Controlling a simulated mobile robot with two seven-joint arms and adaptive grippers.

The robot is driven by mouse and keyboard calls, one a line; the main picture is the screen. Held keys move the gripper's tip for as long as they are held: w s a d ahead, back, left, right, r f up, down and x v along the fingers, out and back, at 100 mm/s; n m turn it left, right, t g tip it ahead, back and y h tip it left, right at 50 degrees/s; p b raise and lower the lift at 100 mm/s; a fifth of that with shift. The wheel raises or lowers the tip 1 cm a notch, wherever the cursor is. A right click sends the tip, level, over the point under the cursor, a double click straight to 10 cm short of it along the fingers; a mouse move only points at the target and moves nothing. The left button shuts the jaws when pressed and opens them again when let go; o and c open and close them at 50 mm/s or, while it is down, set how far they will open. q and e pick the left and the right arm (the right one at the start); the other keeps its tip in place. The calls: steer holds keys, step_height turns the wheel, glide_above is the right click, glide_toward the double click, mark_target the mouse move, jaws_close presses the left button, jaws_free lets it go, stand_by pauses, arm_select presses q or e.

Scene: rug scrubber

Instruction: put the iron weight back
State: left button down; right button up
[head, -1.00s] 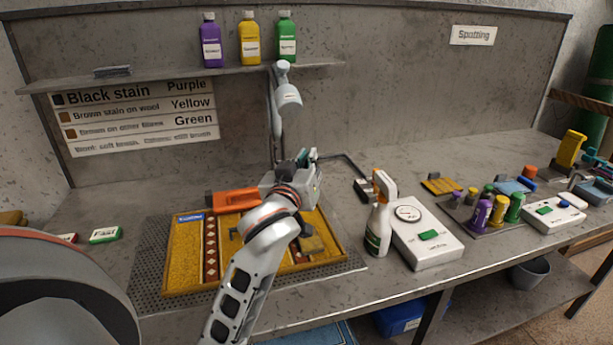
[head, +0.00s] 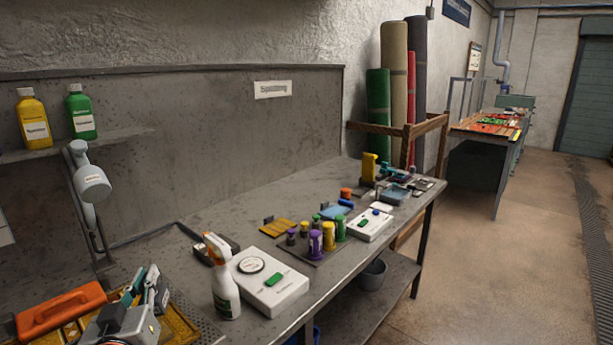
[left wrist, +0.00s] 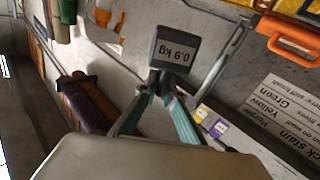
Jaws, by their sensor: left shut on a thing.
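The iron weight (left wrist: 178,57) is a dark grey block with a "0.9 kg" label in the left wrist view. My left gripper (left wrist: 161,88) is shut on it, with its teal fingers at the weight's near end. In the head view my left gripper (head: 146,287) is at the lower left, above the yellow patterned rug (head: 180,328) and beside the orange-handled tool. My right gripper is not in view.
An orange tool (head: 62,310) lies left of the gripper. A spray bottle (head: 224,285) and a white scale (head: 270,287) with a dial stand to the right. Several small coloured bottles (head: 316,243) stand further along the bench.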

arm_select(q)
steer(key=s+d+f+m+h, duration=0.2)
steer(key=s+d+f+h, duration=0.1)
steer(key=s+d+f, duration=0.4)
step_height(320, 180, down, 2)
steer(key=s, duration=0.3)
steer(key=shift+d+f+h, duration=0.25)
steer(key=shift+d+h, duration=0.15)
steer(key=shift+t, duration=0.3)
steer(key=shift+w, duration=0.1)
stand_by(0.3)
